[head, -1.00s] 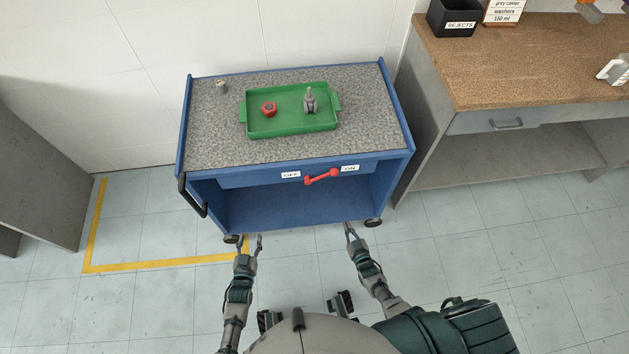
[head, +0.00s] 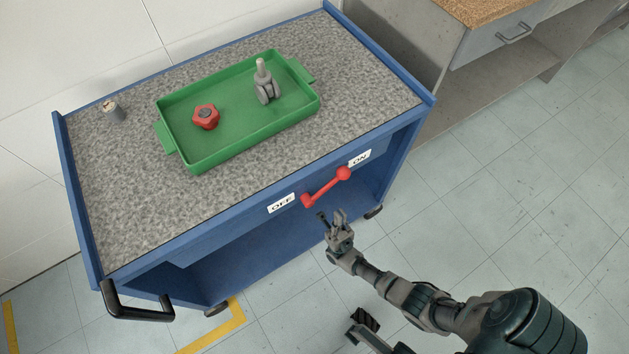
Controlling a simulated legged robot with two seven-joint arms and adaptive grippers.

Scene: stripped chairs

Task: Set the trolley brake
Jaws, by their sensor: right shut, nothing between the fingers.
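The blue trolley (head: 200,253) stands ahead with its grey speckled top. On its front edge is a red brake lever (head: 326,187), between an OFF label (head: 281,203) on the left and an ON label (head: 359,158) on the right. The lever's round knob is at the right end, just below the ON label; its other end is near OFF.
A green tray (head: 189,165) on the trolley holds a red knob (head: 206,116) and a grey caster (head: 267,85). A small grey cylinder (head: 113,110) stands left. A black handle (head: 138,308) juts from the trolley's left front. A workbench (head: 458,75) stands behind right; floor right is clear.

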